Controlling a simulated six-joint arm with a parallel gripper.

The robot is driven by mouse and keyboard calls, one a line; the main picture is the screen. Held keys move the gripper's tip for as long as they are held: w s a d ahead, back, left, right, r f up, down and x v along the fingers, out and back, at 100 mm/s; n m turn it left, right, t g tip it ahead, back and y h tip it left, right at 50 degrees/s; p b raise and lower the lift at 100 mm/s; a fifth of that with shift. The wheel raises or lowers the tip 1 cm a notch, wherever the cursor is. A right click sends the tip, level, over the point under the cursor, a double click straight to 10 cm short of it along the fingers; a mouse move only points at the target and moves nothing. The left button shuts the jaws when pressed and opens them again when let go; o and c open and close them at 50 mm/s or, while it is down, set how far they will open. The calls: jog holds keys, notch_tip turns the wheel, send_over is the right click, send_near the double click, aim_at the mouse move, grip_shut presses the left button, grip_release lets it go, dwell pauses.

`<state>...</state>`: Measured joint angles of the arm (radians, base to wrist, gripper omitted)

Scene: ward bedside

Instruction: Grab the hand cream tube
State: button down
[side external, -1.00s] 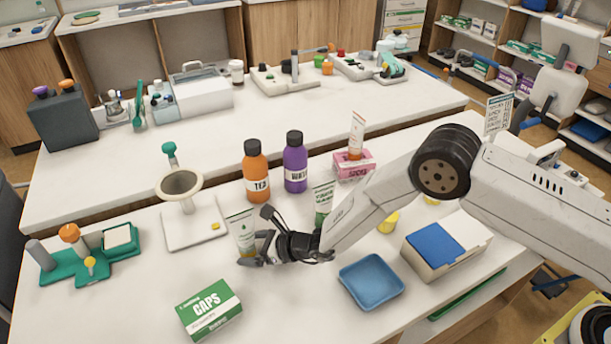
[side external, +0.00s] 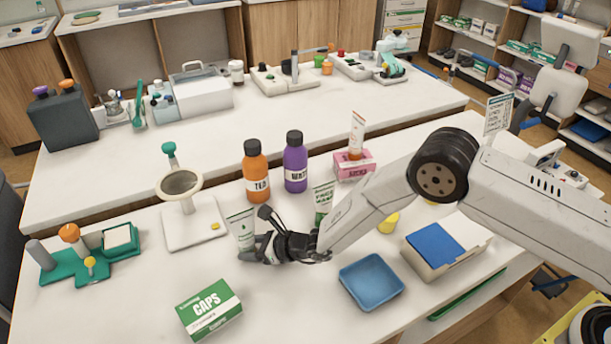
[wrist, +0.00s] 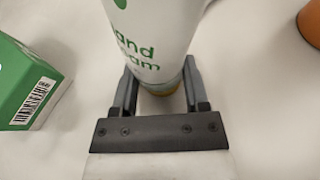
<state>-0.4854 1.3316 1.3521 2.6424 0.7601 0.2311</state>
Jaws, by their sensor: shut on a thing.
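The hand cream tube (side external: 241,230) is white with green print and stands upright on the white table. In the wrist view the tube (wrist: 154,40) fills the top middle, with part of the words "hand cream" showing and its cap end down between the fingers. My gripper (side external: 256,247) is shut on the tube low down, coming from the right; its fingers (wrist: 160,88) lie on either side of the tube. A second tube, marked "face" (side external: 323,200), stands behind my wrist, partly hidden. A third tube (side external: 357,132) stands in the pink box.
A green and white CAPS box (side external: 210,309) lies in front. A blue tray (side external: 371,283) is to the right. Orange (side external: 256,172) and purple (side external: 295,162) bottles stand behind. A white stand with a ring (side external: 195,229) is left of the tube.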

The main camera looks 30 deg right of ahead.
jog(key=shift+r, duration=0.2)
jog(key=shift+r, duration=0.8)
jog(key=s+d+r, duration=0.6)
jog(key=s+r, duration=0.5)
jog(key=s, duration=0.1)
jog(key=shift+s+d, duration=0.15)
jog(key=shift+d, duration=0.15)
dwell(0.3)
